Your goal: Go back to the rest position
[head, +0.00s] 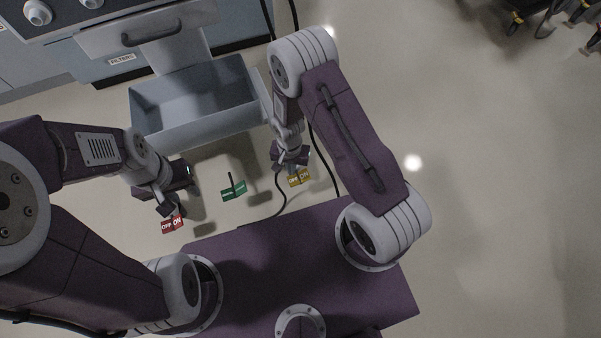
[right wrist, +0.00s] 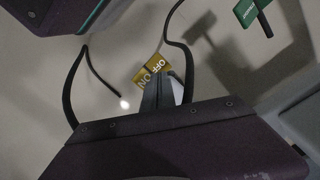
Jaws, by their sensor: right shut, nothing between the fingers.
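My right gripper (head: 293,168) is low in front of the open drawer, right beside a yellow OFF/ON tag (head: 300,179). In the right wrist view its fingers (right wrist: 160,93) are shut with nothing between them, and the yellow tag (right wrist: 152,72) shows just past their tips, partly covered by them. My left gripper (head: 169,208) is at the left, with its tips at a red OFF/ON tag (head: 172,225). Whether its jaws are open or shut is unclear.
A green tag (head: 234,191) stands between the grippers; it also shows in the right wrist view (right wrist: 249,12). A grey open drawer (head: 145,141) juts from the cabinet. Dark cables run near my right arm.

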